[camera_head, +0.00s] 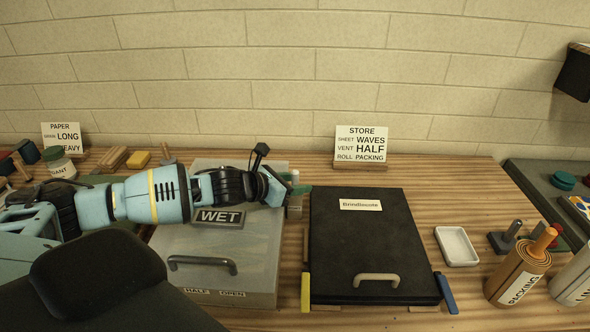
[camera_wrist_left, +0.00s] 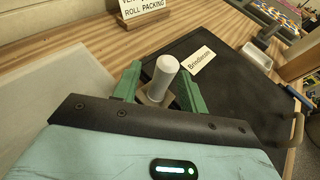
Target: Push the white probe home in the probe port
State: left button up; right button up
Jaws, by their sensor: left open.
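The white probe (camera_wrist_left: 162,78) is a short, pale cylinder with a rounded top, standing up between my left fingers in the left wrist view. At its foot is a pale, square-edged block (camera_wrist_left: 146,98), seemingly the probe port; how deep the probe sits in it is hidden. My left gripper (camera_wrist_left: 158,84) has green fingers, open, one on each side of the probe. In the head view my left gripper (camera_head: 290,188) is at the gap between the two trays, partly covering the probe and port. My right gripper is not in view.
A grey lidded tray marked WET (camera_head: 260,255) lies under my left arm. A black lidded tray (camera_head: 335,235) labelled Brindlecote is to its right. A STORE sign (camera_head: 361,144) stands behind. A white dish (camera_head: 456,246) and a PACKING roll (camera_head: 518,275) are farther right.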

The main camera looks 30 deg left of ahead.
pick_arm(q)
jog(key=v, duration=0.6)
jog(key=shift+s+a, duration=0.15)
jog(key=shift+s, duration=0.05)
jog(key=shift+s+a+r, duration=0.15)
jog(key=shift+s+r, duration=0.15)
jog(key=shift+s, duration=0.35)
